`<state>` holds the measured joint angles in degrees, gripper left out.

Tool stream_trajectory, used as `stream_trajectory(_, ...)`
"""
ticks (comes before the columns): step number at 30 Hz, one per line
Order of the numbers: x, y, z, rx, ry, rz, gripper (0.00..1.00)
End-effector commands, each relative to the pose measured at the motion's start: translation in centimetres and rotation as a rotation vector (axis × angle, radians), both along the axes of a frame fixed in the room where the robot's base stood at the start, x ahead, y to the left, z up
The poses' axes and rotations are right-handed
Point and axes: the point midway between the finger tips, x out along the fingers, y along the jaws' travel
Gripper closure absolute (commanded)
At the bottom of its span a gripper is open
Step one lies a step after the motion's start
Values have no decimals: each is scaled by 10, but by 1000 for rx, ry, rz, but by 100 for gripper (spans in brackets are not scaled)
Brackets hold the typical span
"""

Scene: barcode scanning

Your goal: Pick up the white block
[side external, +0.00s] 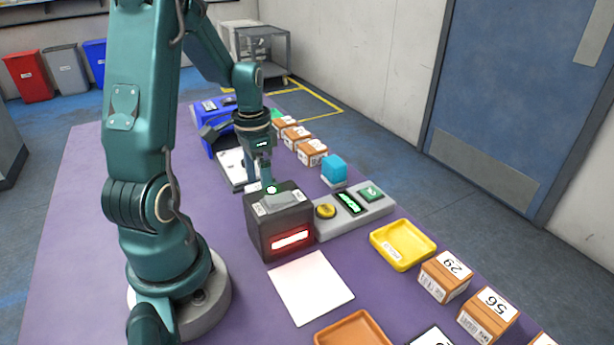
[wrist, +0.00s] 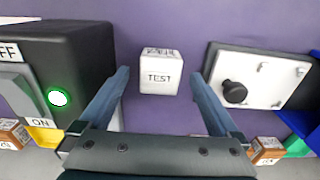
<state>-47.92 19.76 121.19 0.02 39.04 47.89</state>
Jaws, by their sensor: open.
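The white block (wrist: 160,72) lies on the purple table in the wrist view, with "TEST" printed on its near face and more lettering on its top. My gripper (wrist: 160,80) is open, with one finger on each side of the block in the picture and visible gaps to it. Nothing is held. In the side view my gripper (side external: 260,177) points down behind the dark scanner box (side external: 280,222). Its fingertips and most of the block are hidden there.
The scanner box, also in the wrist view (wrist: 85,55), stands close to the left. A white plate with a black knob (wrist: 262,75) lies to the right. In the side view, a white pad (side external: 311,287), yellow tray (side external: 402,245) and numbered boxes (side external: 445,276) lie in front.

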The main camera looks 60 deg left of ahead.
Motion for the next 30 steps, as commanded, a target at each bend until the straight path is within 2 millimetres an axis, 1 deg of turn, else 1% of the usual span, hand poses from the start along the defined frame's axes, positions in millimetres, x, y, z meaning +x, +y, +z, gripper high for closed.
stream_trajectory(1,-1,-1,-7,-5,5,0,3)
stream_trajectory(6,0,0,-23,-3,3,0,3)
stream_trajectory(10,0,0,-28,-1,2,0,3)
stream_trajectory(17,0,0,-28,0,1,0,3)
stream_trajectory(18,0,0,-28,0,0,0,18)
stream_trajectory(20,0,0,-28,0,0,0,41)
stream_trajectory(21,0,0,-28,0,0,0,56)
stream_trajectory(23,0,0,-28,0,0,0,79)
stream_trajectory(24,0,0,-28,0,0,0,94)
stream_trajectory(25,0,0,-27,0,0,0,99)
stream_trajectory(30,0,0,-27,1,0,0,99)
